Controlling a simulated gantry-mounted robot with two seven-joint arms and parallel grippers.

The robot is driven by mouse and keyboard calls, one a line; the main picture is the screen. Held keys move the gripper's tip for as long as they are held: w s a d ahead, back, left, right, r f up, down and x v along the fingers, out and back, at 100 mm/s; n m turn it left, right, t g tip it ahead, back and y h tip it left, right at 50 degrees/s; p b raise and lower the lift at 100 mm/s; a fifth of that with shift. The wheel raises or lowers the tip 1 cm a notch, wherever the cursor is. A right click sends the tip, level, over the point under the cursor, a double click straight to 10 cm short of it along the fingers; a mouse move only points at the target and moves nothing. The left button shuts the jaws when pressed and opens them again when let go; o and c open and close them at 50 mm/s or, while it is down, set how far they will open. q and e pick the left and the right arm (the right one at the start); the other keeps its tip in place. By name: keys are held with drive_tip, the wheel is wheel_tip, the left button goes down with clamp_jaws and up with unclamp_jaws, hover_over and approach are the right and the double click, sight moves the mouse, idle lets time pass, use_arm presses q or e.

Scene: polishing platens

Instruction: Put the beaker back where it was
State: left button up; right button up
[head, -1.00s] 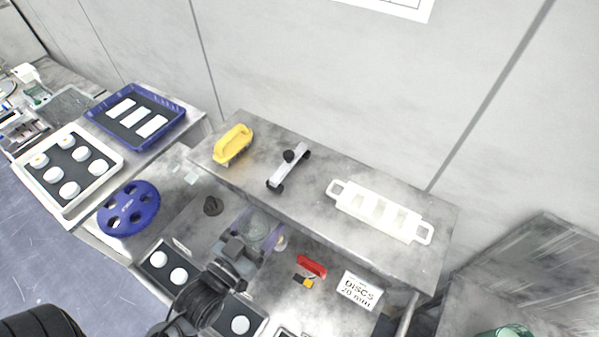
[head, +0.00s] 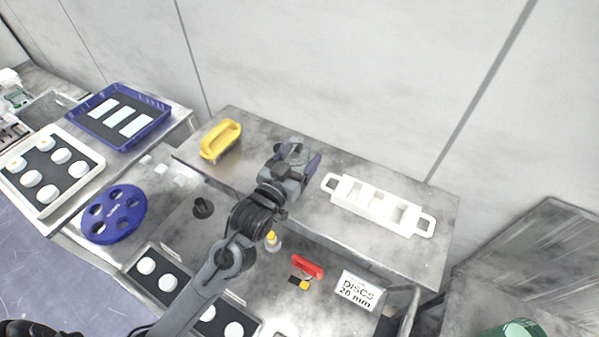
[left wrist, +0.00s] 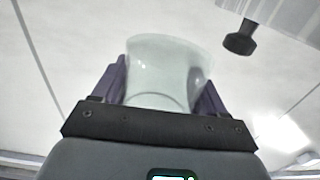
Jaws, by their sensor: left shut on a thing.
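The beaker (left wrist: 165,75) is clear, pale glass and fills the middle of the left wrist view between two purple fingers. My left gripper (left wrist: 163,90) is shut on it. In the head view, my left gripper (head: 296,160) is over the raised steel shelf (head: 335,225), between the yellow-handled tool and the white tray. Only a little of the beaker shows there, and I cannot tell whether it touches the shelf. My right gripper is not in view.
Below are a small yellow-topped bottle (head: 272,241), a red-handled item (head: 307,266) and a disc label card (head: 358,290). A blue holed disc (head: 113,214) lies at left.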

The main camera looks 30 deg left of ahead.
sight(299, 169)
use_arm(q)
drive_tip(key=f, duration=0.3)
drive_tip(key=shift+s, duration=0.25)
drive_tip(key=shift+f, duration=0.55)
wheel_tip(299, 169, down, 2)
drive_tip(key=shift+f+p, duration=0.1)
drive_tip(key=shift+p, duration=0.25)
drive_tip(key=shift+w+f, duration=0.1)
drive_tip(key=shift+f, duration=0.1)
drive_tip(key=shift+w+f, duration=0.15)
drive_tip(key=shift+f, duration=0.05)
drive_tip(key=shift+f, duration=0.1)
drive_tip(key=o, duration=1.3)
drive_tip(key=shift+o, duration=0.2)
